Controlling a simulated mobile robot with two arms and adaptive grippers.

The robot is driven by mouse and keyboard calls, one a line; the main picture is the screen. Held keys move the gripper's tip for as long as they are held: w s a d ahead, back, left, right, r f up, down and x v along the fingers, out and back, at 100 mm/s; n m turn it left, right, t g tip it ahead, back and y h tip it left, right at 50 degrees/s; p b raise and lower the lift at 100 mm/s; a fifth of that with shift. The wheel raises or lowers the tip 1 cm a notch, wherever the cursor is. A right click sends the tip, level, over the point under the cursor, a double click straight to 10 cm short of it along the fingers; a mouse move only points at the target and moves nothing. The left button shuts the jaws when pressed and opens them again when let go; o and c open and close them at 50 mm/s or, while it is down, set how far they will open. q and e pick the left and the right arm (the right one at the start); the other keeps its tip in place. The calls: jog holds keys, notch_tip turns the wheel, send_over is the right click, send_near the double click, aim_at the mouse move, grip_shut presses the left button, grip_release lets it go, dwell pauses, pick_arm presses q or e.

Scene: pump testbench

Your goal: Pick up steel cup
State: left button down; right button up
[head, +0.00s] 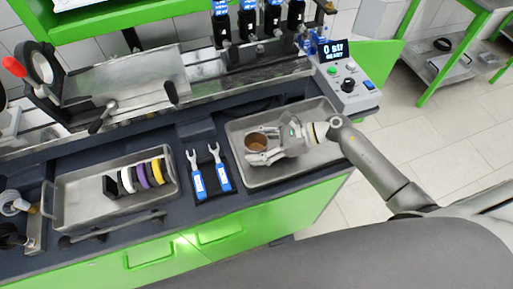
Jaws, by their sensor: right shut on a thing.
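A steel cup (256,137) with a brownish inside stands in the metal tray (239,177) at the right of the bench. My right gripper (261,147) reaches in from the right with its fingers at the cup. It is shut on the cup, with one finger along the near side. The far finger is partly hidden. The cup looks upright; I cannot tell whether it is clear of the tray floor. My left gripper is not in view.
Two blue-handled wrenches (208,180) lie left of the tray. Another tray (75,203) holds several coloured rings. A control box (345,80) with a display stands behind the right tray. A long metal machine bed runs along the back.

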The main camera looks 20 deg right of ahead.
jog(key=shift+s+f, duration=0.1)
jog(key=shift+s, duration=0.05)
jog(key=shift+r+b, duration=0.65)
jog(key=shift+r, duration=0.5)
jog(key=s+a+r+b, duration=0.2)
jog(key=s+a+r, duration=0.4)
jog(key=a+r, duration=0.4)
jog(key=shift+a+r, duration=0.3)
jog(key=shift+a, duration=0.85)
jog(key=shift+s, duration=0.1)
